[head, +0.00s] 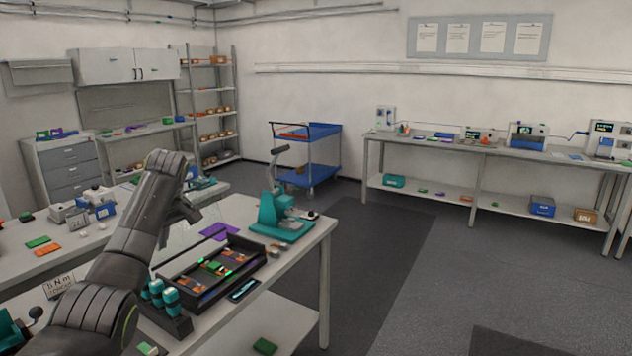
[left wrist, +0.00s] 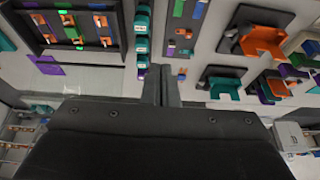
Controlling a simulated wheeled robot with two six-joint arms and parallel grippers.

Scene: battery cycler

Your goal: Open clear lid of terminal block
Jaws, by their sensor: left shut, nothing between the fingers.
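A black-framed tray (head: 212,268) with orange and green blocks lies on the near bench; it also shows upside down at the top left of the left wrist view (left wrist: 75,48). I take it to be the terminal block, but cannot be sure. A faint clear panel (head: 178,238) shows at its back left edge, partly behind my arm; I cannot tell whether this is the lid or how it is hinged. My left gripper (head: 190,212) is above the bench behind the tray, apart from it. Its fingers (left wrist: 161,80) are shut and empty. My right gripper is out of view.
A teal press (head: 285,210) stands behind the tray on the right. Teal-capped bottles (head: 163,294) in a black rack stand in front on the left. A purple piece (head: 218,231) lies behind the tray. The grey floor (head: 440,275) to the right is clear.

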